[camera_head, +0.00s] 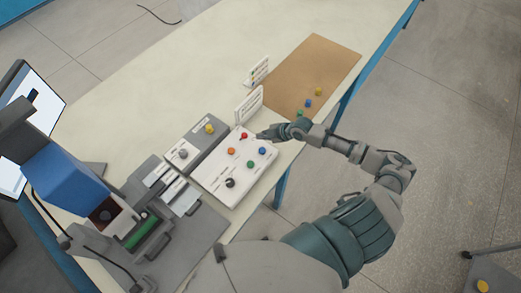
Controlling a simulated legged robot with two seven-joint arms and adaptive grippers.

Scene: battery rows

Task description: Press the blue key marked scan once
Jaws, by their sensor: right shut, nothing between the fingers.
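A white panel (210,179) on the table carries a blue key (262,150) at its right side. Red, orange and green keys and a black knob sit around it. Any scan marking is too small to read. My right gripper (262,135) is shut and empty. Its tips are over the panel's upper right edge, close to the blue key and right of the red key (244,135). I cannot tell their height above the panel. Another blue piece (308,103) is on the brown mat (318,60). My left gripper is out of view.
A grey box (202,146) with a yellow button adjoins the panel. Small white sign cards (249,104) stand behind the panel. A machine with a blue block (72,181) and a monitor (38,88) are at left. The far tabletop (150,85) is clear.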

